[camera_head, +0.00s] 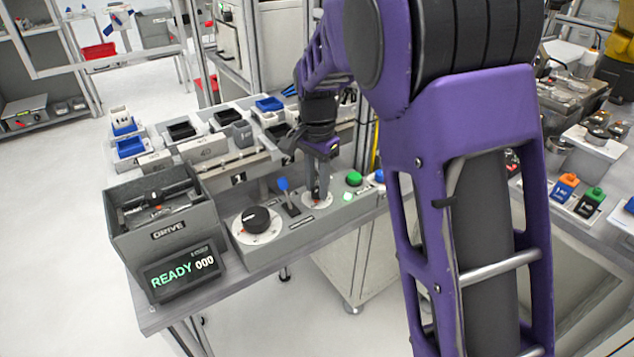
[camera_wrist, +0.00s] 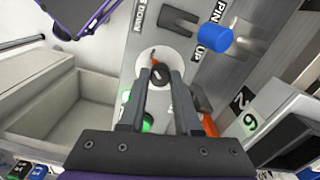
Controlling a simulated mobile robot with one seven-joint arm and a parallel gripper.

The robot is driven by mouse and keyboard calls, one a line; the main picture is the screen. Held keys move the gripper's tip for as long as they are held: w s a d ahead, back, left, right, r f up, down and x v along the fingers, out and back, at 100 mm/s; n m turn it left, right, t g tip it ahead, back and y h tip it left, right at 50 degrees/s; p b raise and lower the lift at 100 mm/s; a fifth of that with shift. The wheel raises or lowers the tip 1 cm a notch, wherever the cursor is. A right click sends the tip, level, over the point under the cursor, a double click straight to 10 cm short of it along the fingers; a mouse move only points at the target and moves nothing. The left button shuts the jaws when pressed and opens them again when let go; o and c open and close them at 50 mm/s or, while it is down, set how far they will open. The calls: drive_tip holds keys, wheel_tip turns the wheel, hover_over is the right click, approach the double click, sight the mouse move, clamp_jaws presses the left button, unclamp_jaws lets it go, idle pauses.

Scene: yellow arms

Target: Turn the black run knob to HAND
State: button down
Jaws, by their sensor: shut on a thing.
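In the head view my gripper (camera_head: 318,192) points down onto the same white dial (camera_head: 327,203), and the fingers hide most of the knob. The dial's markings are too small to read, so I cannot tell which setting the pointer is at.
A blue-topped lever (camera_head: 285,188) stands close left of my gripper. A larger black knob (camera_head: 257,219) is farther left. A green button (camera_head: 354,178) is at right. The display (camera_head: 183,272) reads READY 000, beside an open grey DRIVE box (camera_head: 166,234).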

drive_tip(key=n+p, duration=0.1)
drive_tip(key=n, duration=0.3)
drive_tip(key=shift+r+p, duration=0.1)
drive_tip(key=shift+p, duration=0.25)
drive_tip(key=n+p, duration=0.1)
drive_tip(key=n, duration=0.3)
drive_tip(key=shift+n, duration=0.3)
drive_tip(key=n+p, duration=0.1)
drive_tip(key=n, duration=0.3)
drive_tip(key=shift+n+p, duration=0.3)
drive_tip(key=shift+p, duration=0.05)
drive_tip(key=n+p, duration=0.1)
drive_tip(key=n, duration=0.3)
drive_tip(key=shift+n, duration=0.3)
drive_tip(key=c, duration=0.6)
unclamp_jaws()
